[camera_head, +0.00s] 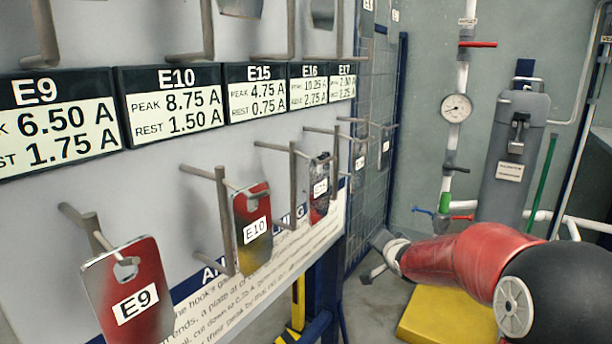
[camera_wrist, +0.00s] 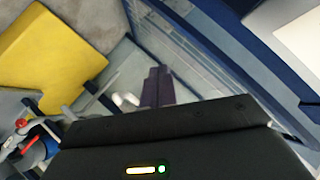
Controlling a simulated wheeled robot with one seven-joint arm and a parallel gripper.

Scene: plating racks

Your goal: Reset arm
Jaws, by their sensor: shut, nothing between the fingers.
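My arm (camera_head: 455,262), red and black, reaches in from the right edge of the head view. It points left toward the rack's far end and ends above the floor. My gripper (camera_wrist: 158,72) shows in the wrist view as two dark fingers held together beyond the black wrist housing. The fingers are shut and nothing shows between them. In the head view the fingers are small and hard to make out. No contact between gripper and rack is visible.
Plates tagged E9 (camera_head: 133,297) and E10 (camera_head: 252,228) hang on hooks on the rack board at left, with more beyond. A yellow block (camera_head: 446,316) lies on the floor below my arm and also shows in the wrist view (camera_wrist: 48,62). Pipes and a gauge (camera_head: 457,108) stand at the back wall.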

